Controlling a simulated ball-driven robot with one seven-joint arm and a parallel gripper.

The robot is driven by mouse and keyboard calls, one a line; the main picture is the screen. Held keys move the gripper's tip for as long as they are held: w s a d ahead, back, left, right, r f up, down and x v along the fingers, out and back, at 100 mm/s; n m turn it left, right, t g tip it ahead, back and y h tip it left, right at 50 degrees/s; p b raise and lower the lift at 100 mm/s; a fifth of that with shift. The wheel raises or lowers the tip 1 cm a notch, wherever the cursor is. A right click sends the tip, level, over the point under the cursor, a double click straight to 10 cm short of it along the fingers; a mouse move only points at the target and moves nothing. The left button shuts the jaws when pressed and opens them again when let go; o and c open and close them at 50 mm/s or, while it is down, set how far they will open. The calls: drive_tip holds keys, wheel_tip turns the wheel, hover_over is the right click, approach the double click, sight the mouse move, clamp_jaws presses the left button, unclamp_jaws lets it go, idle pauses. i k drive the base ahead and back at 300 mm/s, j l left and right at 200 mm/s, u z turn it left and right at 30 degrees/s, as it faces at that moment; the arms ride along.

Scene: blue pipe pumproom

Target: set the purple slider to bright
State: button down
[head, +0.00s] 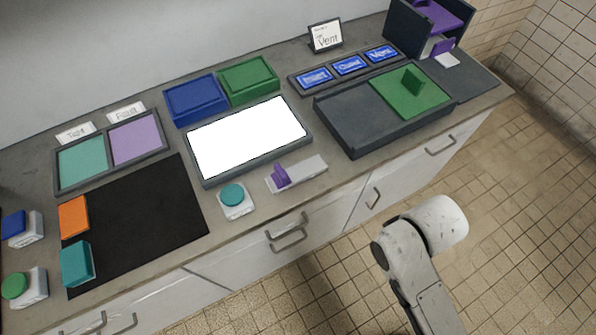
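The purple slider (281,176) is a small upright knob on a short pale grey track (308,170). It stands at the front edge of the counter, just in front of a white glowing panel (248,138). The knob is at the left end of its track, and the track's right part is bare. No bright or dim marking on the track can be read. My arm shows at the lower right, over the floor and apart from the counter. My gripper's fingers do not show.
A teal round button (232,195) sits just left of the slider. A dark tray with a green sliding lid (425,97) lies to the right. A black mat (145,225) with orange and teal blocks lies left. Drawer handles (288,232) stick out below.

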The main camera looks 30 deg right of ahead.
sight(281, 179)
drive_tip(key=i+j+u, duration=0.1)
drive_tip(key=j, duration=0.25)
drive_tip(key=i+j+u, duration=0.15)
drive_tip(key=j, duration=0.25)
drive_tip(key=i+j+u, duration=0.2)
drive_tip(key=i+j, duration=0.15)
drive_tip(key=j, duration=0.3)
